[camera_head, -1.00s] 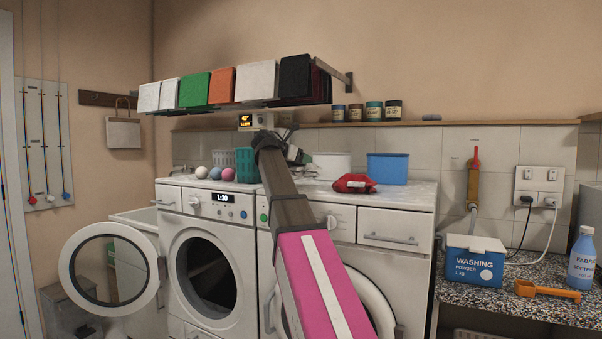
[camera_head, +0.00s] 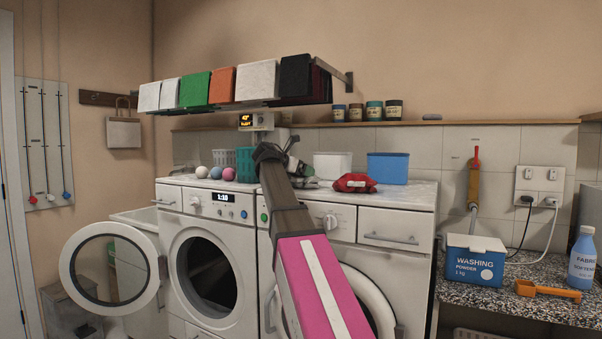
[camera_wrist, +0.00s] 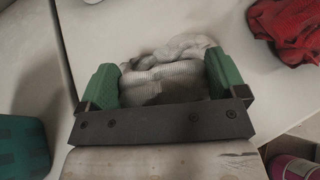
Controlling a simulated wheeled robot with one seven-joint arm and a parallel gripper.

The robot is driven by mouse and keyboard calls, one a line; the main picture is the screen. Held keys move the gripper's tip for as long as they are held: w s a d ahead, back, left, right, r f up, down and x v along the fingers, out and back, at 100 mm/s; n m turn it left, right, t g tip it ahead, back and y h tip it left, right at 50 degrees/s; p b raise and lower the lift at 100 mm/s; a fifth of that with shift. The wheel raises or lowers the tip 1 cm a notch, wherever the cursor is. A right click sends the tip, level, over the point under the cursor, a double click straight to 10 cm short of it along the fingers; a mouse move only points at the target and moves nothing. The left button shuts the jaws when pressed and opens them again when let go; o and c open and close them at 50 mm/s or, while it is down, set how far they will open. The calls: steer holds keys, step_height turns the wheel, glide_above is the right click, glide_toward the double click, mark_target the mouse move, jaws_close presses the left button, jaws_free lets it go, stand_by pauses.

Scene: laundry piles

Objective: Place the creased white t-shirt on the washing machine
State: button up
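A crumpled greyish-white cloth, which looks like the creased white t-shirt (camera_wrist: 165,68), lies on the white top of the right machine (camera_head: 405,195). In the head view the cloth (camera_head: 306,183) shows only in part, beside my gripper. My gripper (camera_wrist: 163,82) has its two green fingers wide apart, one on each side of the cloth; whether they touch it is unclear. In the head view my gripper (camera_head: 296,163) is small and partly hidden behind my arm. The left washing machine (camera_head: 228,240) has its round door open.
A red cloth (camera_head: 354,183) lies right of the white one. White (camera_head: 332,165) and blue (camera_head: 388,168) bins stand behind. A teal basket (camera_head: 246,165) and several balls (camera_head: 215,173) are at left. A shelf of folded clothes (camera_head: 237,84) hangs above.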

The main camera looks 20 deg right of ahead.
steer(key=shift+r, duration=0.1)
steer(key=v, duration=1.2)
